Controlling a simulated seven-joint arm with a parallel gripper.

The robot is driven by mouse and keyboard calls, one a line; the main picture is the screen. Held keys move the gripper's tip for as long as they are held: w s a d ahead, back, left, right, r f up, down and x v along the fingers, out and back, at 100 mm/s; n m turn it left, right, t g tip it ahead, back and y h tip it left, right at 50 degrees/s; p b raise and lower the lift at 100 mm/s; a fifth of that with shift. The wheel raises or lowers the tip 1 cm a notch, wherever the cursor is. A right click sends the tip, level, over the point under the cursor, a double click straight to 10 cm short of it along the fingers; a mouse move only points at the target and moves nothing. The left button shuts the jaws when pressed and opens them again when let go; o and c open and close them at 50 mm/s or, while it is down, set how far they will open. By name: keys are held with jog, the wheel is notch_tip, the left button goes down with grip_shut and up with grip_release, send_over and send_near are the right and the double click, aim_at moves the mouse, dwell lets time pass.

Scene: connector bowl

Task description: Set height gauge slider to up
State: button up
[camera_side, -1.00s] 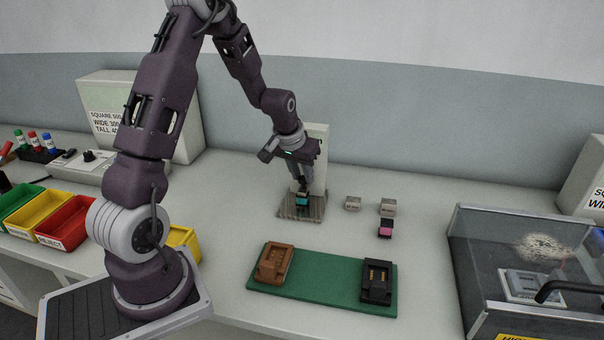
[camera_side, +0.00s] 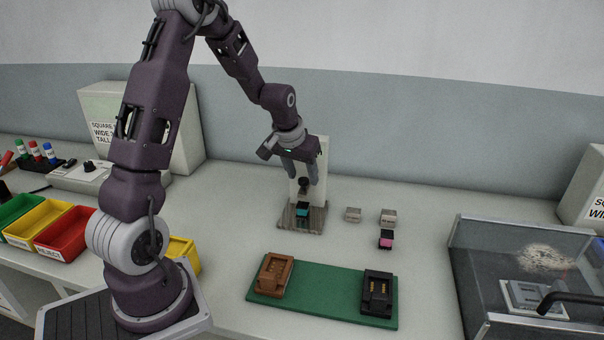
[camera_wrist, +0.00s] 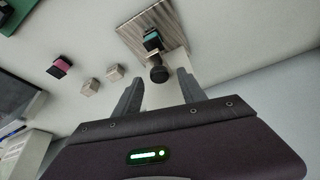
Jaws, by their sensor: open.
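The height gauge is a pale upright plate (camera_side: 322,160) on a grey grained base (camera_side: 317,222). Its slider knob (camera_side: 303,184), dark and round, stands on the front of the plate; it also shows in the wrist view (camera_wrist: 159,73). A teal-topped black block (camera_side: 302,208) sits on the base below the knob. It also shows in the wrist view (camera_wrist: 152,41). My gripper (camera_side: 303,181) is open in front of the plate. In the wrist view its fingers (camera_wrist: 160,84) are spread on either side of the knob, and I cannot tell whether they touch it.
Two small grey blocks (camera_side: 353,214) (camera_side: 388,217) and a pink-topped block (camera_side: 386,239) stand to the right. A green mat (camera_side: 325,299) with brown and black sockets lies in front. A clear-walled box (camera_side: 520,270) is at the far right. Coloured bins (camera_side: 66,234) are at the left.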

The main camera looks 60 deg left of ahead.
jog(key=v, duration=0.7)
jog(key=s+d+r+m, duration=0.2)
jog(key=s+d+r, duration=0.4)
jog(key=d, duration=0.4)
jog(key=s+d+r+m+h, duration=0.1)
jog(key=s+d+m, duration=0.1)
jog(key=s+d, duration=0.3)
jog(key=s+d+r+m+t+h, duration=0.1)
jog(key=s+d+r+m, duration=0.1)
jog(key=s+d, duration=0.4)
jog(key=s, duration=0.5)
jog(key=shift+s+d+t, duration=0.25)
jog(key=shift+d+t, duration=0.05)
jog(key=shift+d, duration=0.05)
